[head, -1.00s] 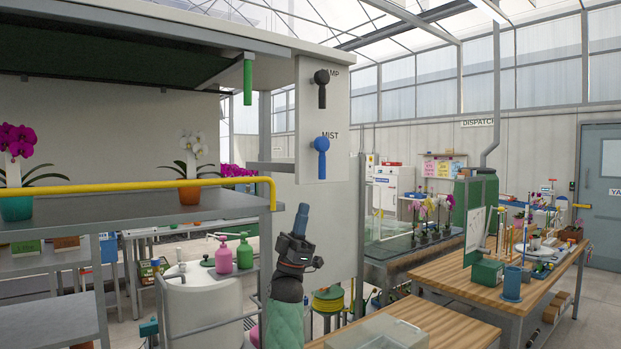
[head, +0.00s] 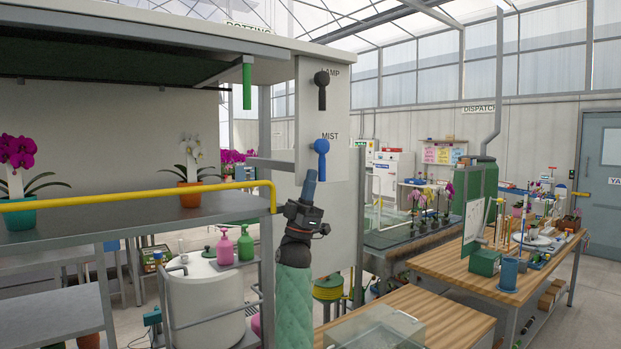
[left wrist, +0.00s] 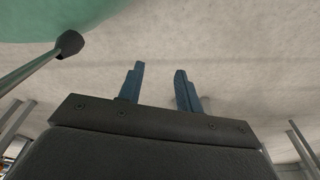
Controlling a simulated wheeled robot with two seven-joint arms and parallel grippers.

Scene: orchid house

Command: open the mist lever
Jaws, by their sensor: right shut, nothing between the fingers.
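The blue mist lever (head: 321,147) is on the pale end panel of the shelf unit, under the label MIST. Its round hub is at the top and its handle hangs straight down. My right gripper (head: 310,178) points up just below and left of the handle; its blue fingers are shut and empty. In the head view a small gap shows between fingertips and handle, though depth is hard to judge. My left gripper (left wrist: 160,85) shows only in the left wrist view, with its two blue fingers apart and nothing between them.
A black lamp lever (head: 322,80) sits above on the same panel. A green handle (head: 247,82) hangs from the canopy. A yellow rail (head: 130,194) runs along the shelf front, ending close to my right gripper. A wooden bench (head: 420,310) stands at the lower right.

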